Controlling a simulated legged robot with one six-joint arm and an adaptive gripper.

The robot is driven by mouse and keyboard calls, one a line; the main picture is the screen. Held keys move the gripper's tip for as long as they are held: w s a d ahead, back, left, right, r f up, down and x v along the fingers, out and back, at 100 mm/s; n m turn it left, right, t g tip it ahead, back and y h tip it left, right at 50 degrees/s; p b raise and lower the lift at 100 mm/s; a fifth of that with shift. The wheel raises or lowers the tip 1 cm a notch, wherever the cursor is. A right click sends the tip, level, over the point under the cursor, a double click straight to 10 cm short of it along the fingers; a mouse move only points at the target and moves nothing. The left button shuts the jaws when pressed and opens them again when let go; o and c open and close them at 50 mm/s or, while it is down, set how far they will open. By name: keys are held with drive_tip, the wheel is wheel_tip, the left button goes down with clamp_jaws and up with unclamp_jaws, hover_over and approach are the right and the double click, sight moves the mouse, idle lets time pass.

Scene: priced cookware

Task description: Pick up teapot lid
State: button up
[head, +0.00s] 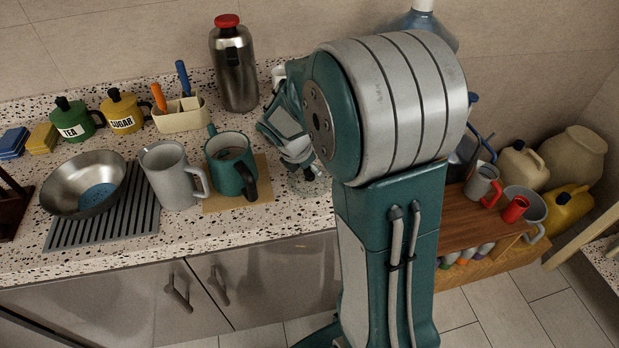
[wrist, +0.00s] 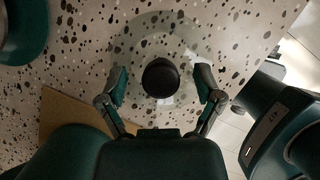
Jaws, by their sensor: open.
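The teapot lid, a clear glass disc with a round black knob (wrist: 160,78), lies on the speckled counter in the wrist view. My gripper (wrist: 162,88) is open, with one finger on each side of the knob and visible gaps between. I cannot tell how high the fingertips are above the glass. In the head view the lid (head: 311,184) is partly hidden by my gripper (head: 297,163). An open teal teapot (head: 226,150) with a black handle stands left of it on a tan board.
The tan board (wrist: 70,112) lies near the lid. A grey pitcher (head: 170,172), a steel bowl (head: 70,180) on a striped mat and a steel flask (head: 234,68) stand on the counter. The counter's front edge is close to the lid.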

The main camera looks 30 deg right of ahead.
drive_tip(key=shift+d, duration=0.1)
drive_tip(key=c, duration=0.5)
clamp_jaws()
drive_tip(key=shift+a, duration=0.35)
drive_tip(key=shift+r, duration=0.1)
drive_tip(key=shift+d+r, duration=0.15)
drive_tip(key=shift+r, duration=0.45)
drive_tip(key=s+a+r, duration=0.7)
drive_tip(key=a+r, duration=0.4)
drive_tip(key=a, duration=0.1)
drive_tip(key=shift+a+r, duration=0.15)
drive_tip(key=shift+r, duration=0.2)
